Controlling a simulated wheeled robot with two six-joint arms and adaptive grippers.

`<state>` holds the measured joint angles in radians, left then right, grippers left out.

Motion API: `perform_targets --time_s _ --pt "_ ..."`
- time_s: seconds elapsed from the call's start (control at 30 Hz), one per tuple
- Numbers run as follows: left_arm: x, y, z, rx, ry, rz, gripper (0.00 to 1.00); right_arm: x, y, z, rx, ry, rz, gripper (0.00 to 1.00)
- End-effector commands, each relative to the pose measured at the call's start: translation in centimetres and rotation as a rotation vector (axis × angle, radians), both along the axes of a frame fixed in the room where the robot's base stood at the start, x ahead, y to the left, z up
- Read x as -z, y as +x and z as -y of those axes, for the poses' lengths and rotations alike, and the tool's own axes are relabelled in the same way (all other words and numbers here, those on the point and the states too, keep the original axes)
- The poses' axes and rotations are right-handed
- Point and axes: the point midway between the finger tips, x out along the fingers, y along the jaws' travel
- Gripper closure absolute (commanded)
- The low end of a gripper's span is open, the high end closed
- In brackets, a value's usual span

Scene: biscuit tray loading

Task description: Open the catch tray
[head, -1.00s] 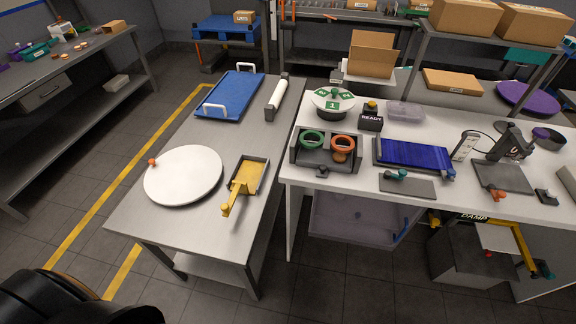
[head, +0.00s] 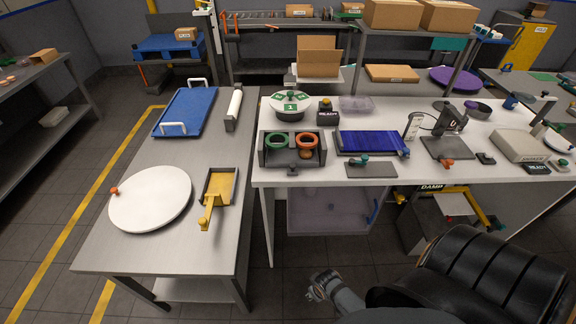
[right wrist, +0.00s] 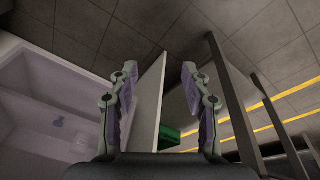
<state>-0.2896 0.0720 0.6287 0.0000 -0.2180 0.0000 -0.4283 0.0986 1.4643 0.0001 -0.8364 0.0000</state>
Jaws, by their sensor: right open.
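A translucent pale bin (head: 325,215) hangs under the white bench; I take it as the catch tray. It has a blue strip near its right end. My right gripper (head: 318,287) is in front of and below the bin, apart from it, above the floor. In the right wrist view, its two fingers (right wrist: 160,92) are spread with nothing held. Pale translucent walls (right wrist: 50,95), probably the bin's, fill the left of that view. A pale upright panel (right wrist: 150,95) shows beyond and between the fingers. My left gripper is not in view.
The white bench (head: 500,183) has a leg left of the bin. The steel table (head: 140,245) stands further left. A grey box with a yellow frame (head: 425,225) is right of the bin. Floor in front of the bin is free except for my arm.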

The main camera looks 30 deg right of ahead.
Motion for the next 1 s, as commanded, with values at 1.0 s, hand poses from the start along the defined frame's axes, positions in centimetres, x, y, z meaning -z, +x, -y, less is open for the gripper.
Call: perform_targets --time_s 1.0 --pt "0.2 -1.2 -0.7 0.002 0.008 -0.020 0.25 -25.5 15.9 0.9 0.213 0.012 0.025 0.52"
